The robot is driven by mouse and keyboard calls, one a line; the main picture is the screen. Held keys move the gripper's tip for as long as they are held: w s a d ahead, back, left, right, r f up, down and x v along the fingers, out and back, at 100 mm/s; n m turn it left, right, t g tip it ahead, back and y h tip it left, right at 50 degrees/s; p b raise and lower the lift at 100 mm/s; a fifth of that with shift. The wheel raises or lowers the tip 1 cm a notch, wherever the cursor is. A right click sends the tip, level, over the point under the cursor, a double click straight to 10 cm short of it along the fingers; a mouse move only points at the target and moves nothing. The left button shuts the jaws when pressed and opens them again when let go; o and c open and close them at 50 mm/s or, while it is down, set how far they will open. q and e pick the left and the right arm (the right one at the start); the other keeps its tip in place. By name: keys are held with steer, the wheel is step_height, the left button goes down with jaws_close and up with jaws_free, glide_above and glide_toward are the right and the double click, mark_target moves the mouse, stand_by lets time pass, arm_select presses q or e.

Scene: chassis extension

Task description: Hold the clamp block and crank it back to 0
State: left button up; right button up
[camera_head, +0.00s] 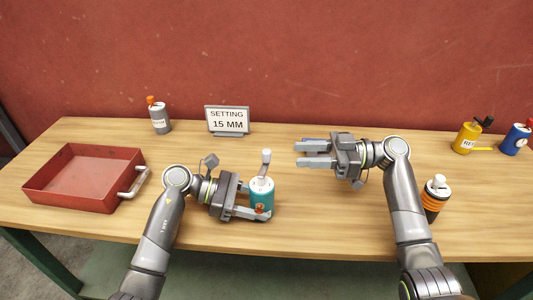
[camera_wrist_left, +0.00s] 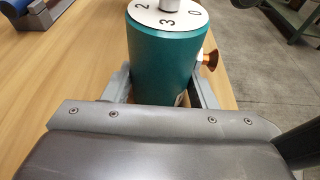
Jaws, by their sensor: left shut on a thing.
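The clamp block is a teal cylinder (camera_head: 262,197) with a white numbered dial on top and a grey crank handle (camera_head: 266,157) rising from it. An orange knob sits low on its side. My left gripper (camera_head: 252,200) is shut on the block, which stands upright on the table. In the left wrist view the block (camera_wrist_left: 165,55) sits between both fingers, and the dial (camera_wrist_left: 168,14) shows 2, 3 and 0; the crank's top is cut off. My right gripper (camera_head: 298,154) is open and empty, above the table to the right of the crank, fingers pointing left.
A sign (camera_head: 227,120) reads "SETTING 15 MM" at the back. A red tray (camera_head: 70,195) is at the left, a grey can (camera_head: 159,120) behind it. A black-and-orange bottle (camera_head: 435,198), a yellow can (camera_head: 466,138) and a blue can (camera_head: 516,140) are at the right. The middle front is clear.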

mark_target(266, 151)
steer(key=a, duration=0.6)
steer(key=s+a, duration=0.1)
steer(key=a, duration=0.2)
steer(key=shift+a, duration=0.1)
steer(key=shift+c, duration=0.5)
jaws_close()
steer(key=shift+m+t, duration=0.3)
steer(key=shift+t, duration=0.1)
steer(key=shift+s+d+m+t+h, duration=0.15)
steer(key=shift+d+m+t+h, duration=0.15)
steer(key=shift+m+t, duration=0.9)
steer(key=shift+s+d+m+t+h, duration=0.25)
steer(key=shift+m+t, duration=0.4)
steer(key=shift+t, duration=1)
steer(key=shift+s+d+m+t+h, duration=0.1)
steer(key=shift+d+m+t+h, duration=0.25)
steer(key=shift+m+t, duration=0.85)
steer(key=shift+d+t, duration=0.15)
steer(key=shift+t, duration=0.2)
